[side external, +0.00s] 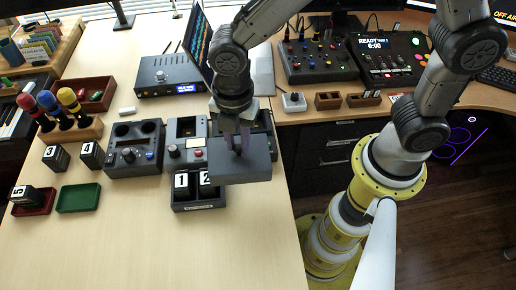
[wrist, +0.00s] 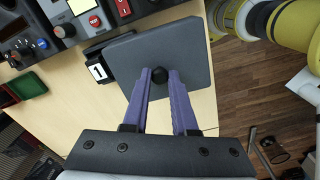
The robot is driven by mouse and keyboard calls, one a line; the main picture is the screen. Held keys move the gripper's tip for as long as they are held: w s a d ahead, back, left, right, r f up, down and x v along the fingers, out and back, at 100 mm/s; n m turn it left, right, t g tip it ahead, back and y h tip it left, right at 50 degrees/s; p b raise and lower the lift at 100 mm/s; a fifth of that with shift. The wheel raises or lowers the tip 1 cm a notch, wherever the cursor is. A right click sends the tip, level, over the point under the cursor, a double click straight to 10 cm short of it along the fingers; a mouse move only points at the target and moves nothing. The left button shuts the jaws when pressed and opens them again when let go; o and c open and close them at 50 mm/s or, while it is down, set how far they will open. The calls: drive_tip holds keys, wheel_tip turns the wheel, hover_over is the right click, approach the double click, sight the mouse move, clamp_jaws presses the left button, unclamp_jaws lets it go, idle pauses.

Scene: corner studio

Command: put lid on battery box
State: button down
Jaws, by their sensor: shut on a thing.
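My gripper (side external: 236,146) is shut on the black knob (wrist: 160,75) of a flat dark grey lid (wrist: 192,45). In the side external view the lid (side external: 240,173) is held level above the right part of the battery box (side external: 199,207), near the table's right edge. Battery 1 (side external: 181,183) and battery 2 (side external: 206,184) stand in the box; the lid partly hides the box. In the wrist view battery 1 (wrist: 98,71) shows beside the lid's left edge, and the lid hides most of the box. I cannot tell whether the lid touches it.
Batteries 3 (side external: 56,158) and 4 (side external: 91,155) stand to the left. Battery 5 (side external: 34,197) is in a red tray (side external: 50,208); the green tray (side external: 78,198) is empty. Control panels (side external: 134,148) stand behind the box. The table front is clear.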

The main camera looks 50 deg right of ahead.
drive_tip(key=w+a, duration=0.8)
wheel_tip(320, 180, down, 7)
drive_tip(key=shift+w+f, duration=0.1)
drive_tip(key=shift+f, duration=0.45)
idle(1.7)
drive_tip(key=c, duration=1)
unclamp_jaws()
wheel_tip(320, 180, up, 11)
drive_tip(key=shift+d, duration=0.1)
idle(0.5)
